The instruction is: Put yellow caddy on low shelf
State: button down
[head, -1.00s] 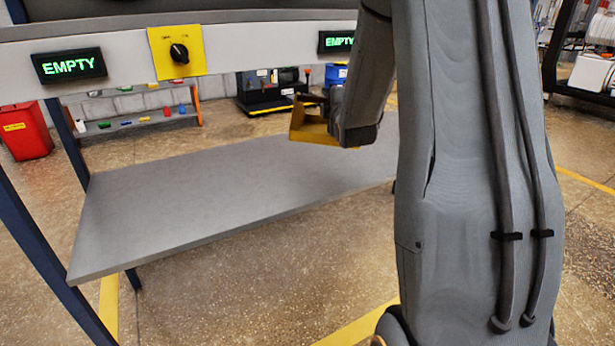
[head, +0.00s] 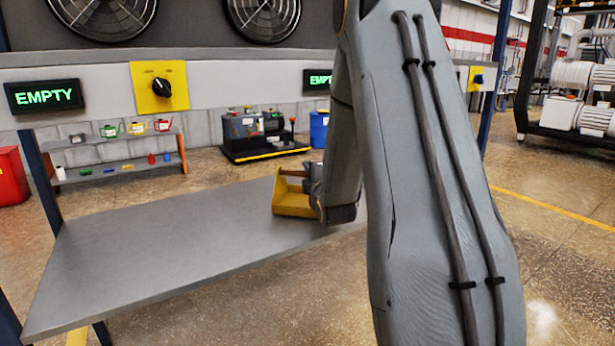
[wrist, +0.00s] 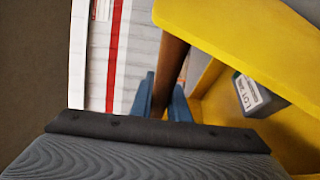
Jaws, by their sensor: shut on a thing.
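The yellow caddy (head: 292,203) is at the right part of the grey low shelf (head: 150,245) in the head view. I cannot tell whether its base touches the shelf or hangs just above it. In the wrist view the caddy's yellow wall (wrist: 245,35) fills the right side. My gripper (wrist: 160,98) has its blue fingers shut on the caddy's brown handle bar (wrist: 170,75). A dark grey item with a white "LOT" label (wrist: 258,96) lies inside the caddy. My arm hides the shelf's right end in the head view.
The shelf's left and middle are bare. Above it runs a grey panel with "EMPTY" displays (head: 44,96) and a yellow-plated knob (head: 160,88). A blue post (head: 42,185) stands at the shelf's left. A rack with small items (head: 115,155) and a red bin (head: 12,175) are behind.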

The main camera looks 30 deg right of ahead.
jog(key=shift+f, duration=0.2)
jog(key=c, duration=1.7)
grip_release()
